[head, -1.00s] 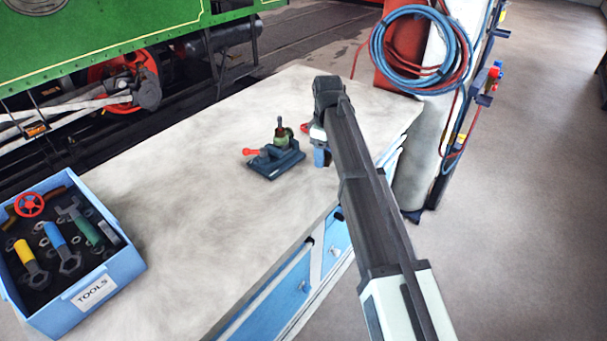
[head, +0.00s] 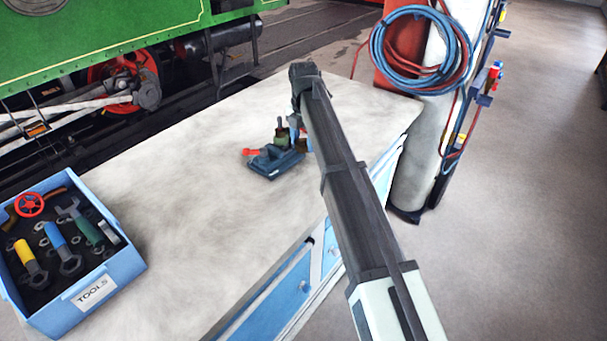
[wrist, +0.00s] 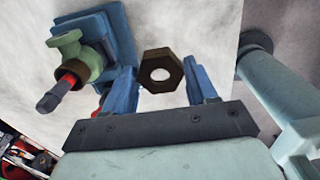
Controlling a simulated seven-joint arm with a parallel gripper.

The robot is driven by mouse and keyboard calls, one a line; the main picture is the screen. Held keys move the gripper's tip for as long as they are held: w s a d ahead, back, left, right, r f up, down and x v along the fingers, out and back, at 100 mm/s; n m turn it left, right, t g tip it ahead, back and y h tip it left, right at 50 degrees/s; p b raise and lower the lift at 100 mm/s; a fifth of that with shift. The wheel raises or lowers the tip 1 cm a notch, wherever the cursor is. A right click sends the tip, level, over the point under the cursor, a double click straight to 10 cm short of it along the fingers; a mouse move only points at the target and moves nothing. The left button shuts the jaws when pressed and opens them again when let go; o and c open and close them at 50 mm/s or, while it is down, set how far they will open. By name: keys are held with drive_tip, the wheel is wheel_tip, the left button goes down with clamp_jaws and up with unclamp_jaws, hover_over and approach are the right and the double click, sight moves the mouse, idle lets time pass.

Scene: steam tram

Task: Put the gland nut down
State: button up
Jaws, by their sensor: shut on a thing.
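The gland nut (wrist: 174,65) is a dark bronze hexagonal ring with a round hole. In the wrist view it sits between the blue fingertips of my gripper (wrist: 158,72), which is shut on it. In the head view my gripper (head: 296,128) is low over the right part of the bench, close beside a blue fixture with a green fitting; my arm hides much of it there. Whether the nut touches the bench I cannot tell.
The blue fixture (head: 271,166) has a red-handled lever and also shows in the wrist view (wrist: 121,38), left of the nut. The pale bench top (head: 190,190) is clear between it and the blue tool box (head: 128,268). A hose-hung cylinder (head: 411,165) stands beyond the right edge.

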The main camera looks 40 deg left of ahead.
sight(304, 174)
drive_tip(key=shift+n, duration=0.3)
drive_tip(key=shift+f, duration=5)
drive_tip(key=shift+f, duration=0.15)
drive_tip(key=o, duration=0.8)
drive_tip(key=shift+o, duration=0.2)
wheel_tip(304, 174, up, 12)
drive_tip(key=shift+r, duration=0.2)
